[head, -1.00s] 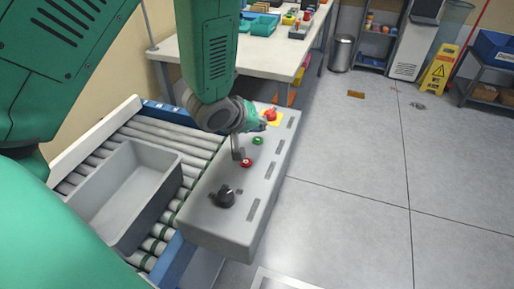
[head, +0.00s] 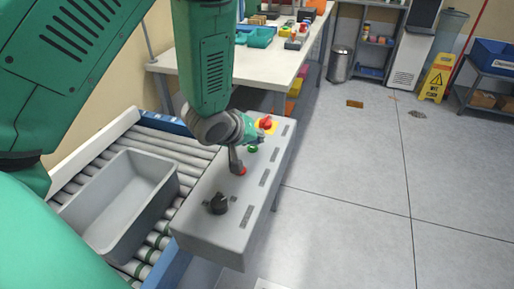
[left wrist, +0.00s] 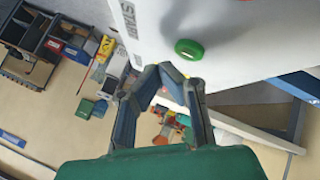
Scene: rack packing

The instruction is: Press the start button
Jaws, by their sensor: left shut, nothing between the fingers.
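The start button is a round green button (head: 253,149) on the grey control box (head: 205,227). It also shows in the left wrist view (left wrist: 189,49), on a pale panel beside the printed word START. My left gripper (head: 237,165) is shut and empty, over the box top close to the green button and the red button (head: 242,171). In the left wrist view its fingertips (left wrist: 168,76) appear just below the green button, with a gap in the picture. I cannot tell their height above the panel. My right gripper is not in view.
A red emergency knob (head: 266,122) on a yellow plate and a black rotary knob (head: 218,203) also stick up from the box. A grey bin (head: 92,237) sits on the roller conveyor to the left. A white table (head: 255,68) stands behind.

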